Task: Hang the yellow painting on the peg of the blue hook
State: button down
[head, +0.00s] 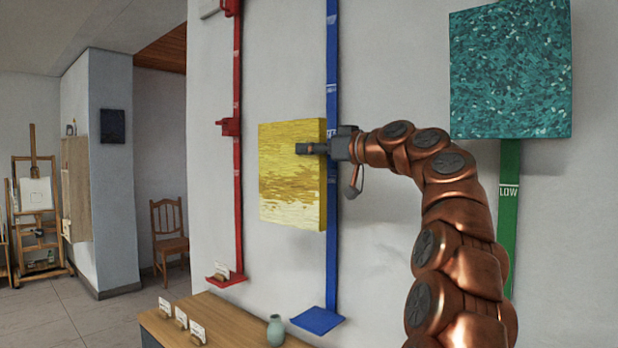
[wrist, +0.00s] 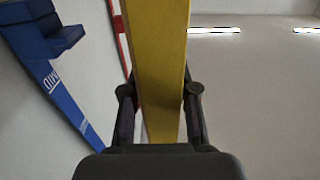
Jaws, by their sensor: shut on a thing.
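The yellow painting (head: 290,178) is a thick square panel, held upright in front of the wall in the head view. My gripper (head: 312,148) is shut on its right side edge. In the wrist view the painting's yellow edge (wrist: 160,60) runs between the two fingers of my gripper (wrist: 160,105). The blue hook strip (head: 332,75) runs down the wall, partly hidden by the painting and gripper. The wrist view shows a blue block (wrist: 60,38) jutting from this strip, to the left of the painting and apart from it. The painting's back is hidden.
A red strip with red blocks (head: 229,126) stands left of the painting. A teal painting (head: 510,70) covers the upper part of a green strip (head: 509,190) at right. Below, a wooden cabinet top (head: 235,325) holds small cards and a vase (head: 275,330).

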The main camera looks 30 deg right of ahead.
aim_at(311, 165)
jog(key=shift+w+f+b, duration=0.1)
jog(key=shift+f+b, duration=1.25)
jog(key=shift+f, duration=0.5)
jog(key=shift+w+d+p, duration=0.25)
jog(key=shift+d+p, duration=0.35)
jog(key=shift+d, duration=0.2)
jog(key=shift+w+d+p, duration=0.3)
jog(key=shift+d+p, duration=0.35)
jog(key=shift+d, duration=0.15)
jog(key=shift+w+d+p, duration=0.25)
jog(key=shift+d+p, duration=0.35)
jog(key=shift+d, duration=0.2)
jog(key=w+d+f+p, duration=0.2)
jog(key=d+p, duration=0.1)
jog(key=d, duration=0.2)
jog(key=shift+d+p, duration=0.25)
jog(key=shift+p, duration=0.1)
jog(key=c, duration=0.8)
grip_release()
